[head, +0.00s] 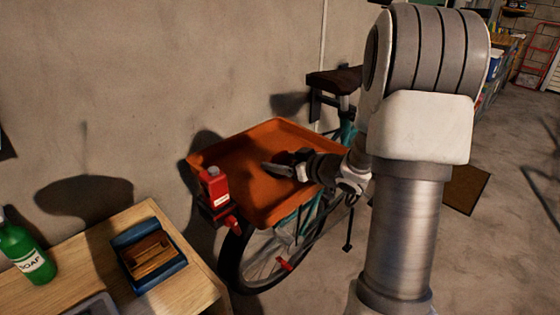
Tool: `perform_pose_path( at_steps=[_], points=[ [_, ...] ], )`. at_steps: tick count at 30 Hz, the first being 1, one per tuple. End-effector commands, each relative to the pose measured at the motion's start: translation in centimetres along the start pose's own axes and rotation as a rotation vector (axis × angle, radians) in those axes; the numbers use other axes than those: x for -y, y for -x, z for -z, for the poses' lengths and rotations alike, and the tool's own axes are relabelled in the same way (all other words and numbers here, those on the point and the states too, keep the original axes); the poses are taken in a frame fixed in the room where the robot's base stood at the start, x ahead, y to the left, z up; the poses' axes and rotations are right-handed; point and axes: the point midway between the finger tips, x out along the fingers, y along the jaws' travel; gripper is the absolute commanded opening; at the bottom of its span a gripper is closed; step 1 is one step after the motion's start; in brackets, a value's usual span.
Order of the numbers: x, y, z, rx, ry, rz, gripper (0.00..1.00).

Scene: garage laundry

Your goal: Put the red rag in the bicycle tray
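The orange bicycle tray (235,150) is mounted on a teal bicycle beside the wall. My gripper (280,169) reaches in from the right and is low over the tray's right half. Its fingers are small and seen from the side, so I cannot tell whether they are open or shut. A dark red patch (283,157) shows just behind the gripper, against the tray. It may be the red rag, but it is mostly hidden, and I cannot tell whether it is held or lying in the tray.
A red bottle (215,188) with a white label stands at the tray's near left corner. A wooden bench (195,270) at lower left holds a green soap bottle (25,250) and a blue box (150,262) with a wooden brush.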

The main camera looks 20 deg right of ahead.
Motion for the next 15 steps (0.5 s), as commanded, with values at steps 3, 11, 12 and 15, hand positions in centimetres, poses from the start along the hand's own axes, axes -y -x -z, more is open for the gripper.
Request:
perform_pose_path(
  at_steps=[3, 11, 12, 15],
  points=[
    [0.0, 0.0, -0.1, 0.003, -0.001, 0.0, 1.0],
    [0.1, 0.1, 0.1, 0.003, 0.0, 0.001, 1.0],
    [0.1, 0.1, 0.3, 0.003, 0.0, 0.001, 1.0],
    [-0.1, 1.3, 0.4, 0.003, -0.002, -0.003, 1.0]
  ],
)
